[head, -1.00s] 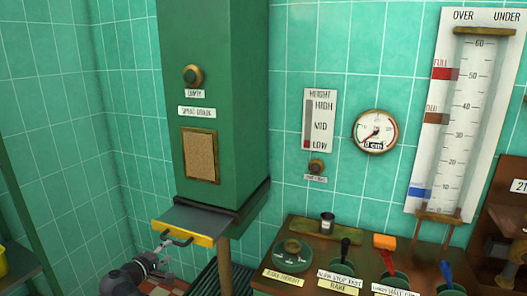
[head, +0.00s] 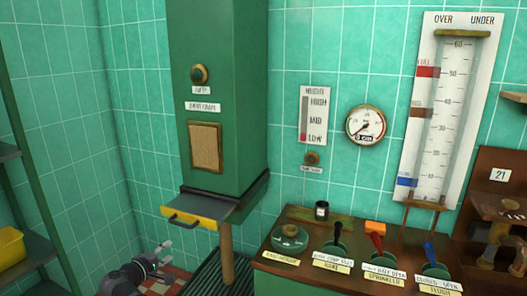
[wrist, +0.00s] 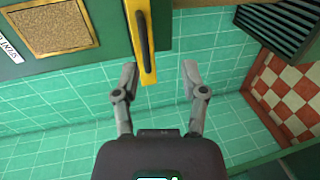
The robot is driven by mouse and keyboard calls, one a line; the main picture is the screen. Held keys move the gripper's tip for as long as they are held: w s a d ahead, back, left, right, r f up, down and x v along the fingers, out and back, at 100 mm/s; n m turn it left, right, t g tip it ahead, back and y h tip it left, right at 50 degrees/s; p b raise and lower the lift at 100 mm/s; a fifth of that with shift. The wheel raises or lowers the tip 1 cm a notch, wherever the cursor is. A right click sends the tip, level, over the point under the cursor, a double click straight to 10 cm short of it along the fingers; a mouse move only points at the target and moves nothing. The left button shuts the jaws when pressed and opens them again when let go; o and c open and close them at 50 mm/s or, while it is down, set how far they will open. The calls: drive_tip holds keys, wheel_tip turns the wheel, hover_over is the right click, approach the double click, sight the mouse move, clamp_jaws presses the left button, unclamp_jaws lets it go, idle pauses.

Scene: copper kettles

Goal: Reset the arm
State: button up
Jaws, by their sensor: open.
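My gripper (head: 164,250) is at the lower left of the head view, below and in front of a yellow drawer front with a dark handle (head: 182,217) on the green cabinet (head: 225,80). In the wrist view my gripper (wrist: 158,80) is open, its two grey fingers apart with nothing held between them. The yellow drawer front (wrist: 150,68) shows just beyond the fingertips, and its dark handle runs along it. The gripper appears clear of the handle.
A counter with several levers (head: 376,243) stands at the right, with a round gauge (head: 366,125) and a tall scale (head: 440,110) on the wall above. A shelf with a yellow bin (head: 10,247) is at the left. A slatted dark grate (wrist: 277,32) lies near the checkered floor.

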drive_tip(key=d+f+m+g+h+p, duration=0.1)
drive_tip(key=d+f+m+g, duration=0.25)
drive_tip(key=d, duration=0.95)
drive_tip(key=d+f+m+g+p, duration=0.25)
drive_tip(key=d+g, duration=0.25)
drive_tip(key=d, duration=0.9)
drive_tip(key=s+d+f+m+g+y+p, duration=0.1)
drive_tip(key=s+d+m+g+y, duration=0.2)
drive_tip(key=s+d, duration=0.3)
drive_tip(key=s+d+f+m+g+y+p, duration=0.1)
drive_tip(key=s+d, duration=0.5)
drive_tip(key=d, duration=0.7)
drive_tip(key=f+m+g+y, duration=0.1)
drive_tip(key=m+g+y, duration=0.1)
drive_tip(key=m, duration=0.1)
drive_tip(key=shift+s+m+y, duration=0.15)
drive_tip(key=shift+m+y, duration=0.15)
drive_tip(key=shift+y, duration=0.1)
